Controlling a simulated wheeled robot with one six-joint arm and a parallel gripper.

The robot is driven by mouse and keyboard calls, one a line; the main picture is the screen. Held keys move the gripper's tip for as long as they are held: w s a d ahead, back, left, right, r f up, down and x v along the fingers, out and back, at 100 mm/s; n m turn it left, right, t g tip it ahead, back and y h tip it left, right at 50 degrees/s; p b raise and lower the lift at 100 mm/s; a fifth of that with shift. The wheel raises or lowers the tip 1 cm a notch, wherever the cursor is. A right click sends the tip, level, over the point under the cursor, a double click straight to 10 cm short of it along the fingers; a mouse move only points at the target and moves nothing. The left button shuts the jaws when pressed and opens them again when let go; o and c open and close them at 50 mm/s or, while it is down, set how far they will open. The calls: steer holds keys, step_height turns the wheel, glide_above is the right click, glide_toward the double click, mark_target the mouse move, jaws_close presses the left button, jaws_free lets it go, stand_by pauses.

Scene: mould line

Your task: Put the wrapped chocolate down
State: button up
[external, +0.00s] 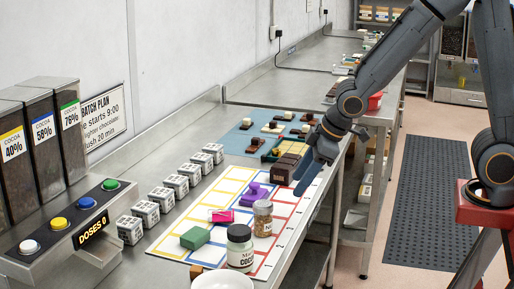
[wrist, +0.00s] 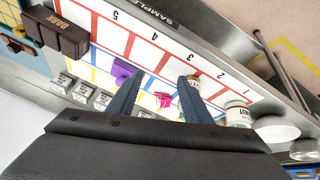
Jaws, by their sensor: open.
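A small bright pink wrapped piece (external: 221,215), likely the wrapped chocolate, lies on the white sample mat (external: 228,180) with its coloured grid. It also shows in the wrist view (wrist: 163,99), between and beyond my fingers. My gripper (external: 306,176) is open, with nothing visible between its fingers. It is over the far right part of the mat, close to the dark brown block, and apart from the pink piece. In the wrist view my gripper (wrist: 160,78) shows two spread dark fingers.
A dark brown block (external: 285,168) is at the mat's far end. White labelled cubes (external: 161,198) line the left.

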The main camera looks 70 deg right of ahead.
steer(key=s+f+m+g, duration=0.1)
steer(key=s+m+g, duration=0.1)
steer(key=s, duration=0.5)
steer(key=s+f+m+g+p, duration=0.1)
steer(key=s+f+m+g, duration=0.1)
steer(key=s, duration=0.5)
steer(key=shift+s+d+f, duration=0.25)
steer(key=shift+s+d, duration=0.05)
steer(key=shift+s, duration=0.1)
